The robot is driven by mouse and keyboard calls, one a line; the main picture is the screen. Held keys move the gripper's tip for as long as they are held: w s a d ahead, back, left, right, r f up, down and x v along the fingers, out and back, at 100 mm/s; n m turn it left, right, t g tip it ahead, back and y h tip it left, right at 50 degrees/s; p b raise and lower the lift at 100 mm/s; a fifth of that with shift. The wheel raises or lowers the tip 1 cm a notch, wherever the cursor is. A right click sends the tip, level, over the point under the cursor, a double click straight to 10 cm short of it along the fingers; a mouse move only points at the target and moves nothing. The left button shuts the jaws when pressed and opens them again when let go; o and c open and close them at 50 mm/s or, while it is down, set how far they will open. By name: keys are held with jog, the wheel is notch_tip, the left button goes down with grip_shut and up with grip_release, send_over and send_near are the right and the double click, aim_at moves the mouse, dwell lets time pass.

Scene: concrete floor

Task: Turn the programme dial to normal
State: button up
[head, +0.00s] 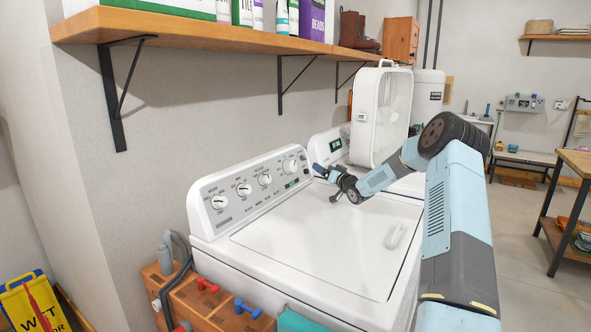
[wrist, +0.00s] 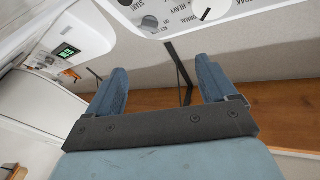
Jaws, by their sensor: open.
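The white washing machine (head: 325,235) has a sloped control panel with several round dials. The large dial (head: 290,165) at the panel's right end appears to be the programme dial. In the wrist view, a white dial (wrist: 208,9) shows at the top edge, partly cut off, with the words HEAVY, NORMAL and SOAK around it. My gripper (head: 324,180) is over the machine's top, just right of the panel's end. In the wrist view, my gripper (wrist: 160,72) is open and empty, its fingers pointing toward the panel but apart from the dial.
A wooden shelf (head: 215,30) with boxes and boots runs above the machine. A white box fan (head: 380,115) stands behind my arm. A second machine with a green display (head: 335,144) is beyond the panel. Dumbbells (head: 247,308) lie on a wooden crate in front.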

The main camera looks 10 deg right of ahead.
aim_at(294, 167)
jog(key=w+a+n+g+y, duration=0.2)
jog(key=a+n, duration=0.1)
jog(key=a, duration=0.1)
jog(key=w+a+n+g+y, duration=0.1)
jog(key=w+a+n+y, duration=0.1)
jog(key=a+n, duration=0.1)
jog(key=w+a+n+g+y, duration=0.2)
jog(key=a, duration=0.2)
jog(key=shift+w+a+f+n+g, duration=0.1)
jog(key=shift+a+f+n+g, duration=0.2)
jog(key=shift+n, duration=0.1)
dwell(0.3)
jog(key=c, duration=1)
jog(key=shift+c, duration=0.3)
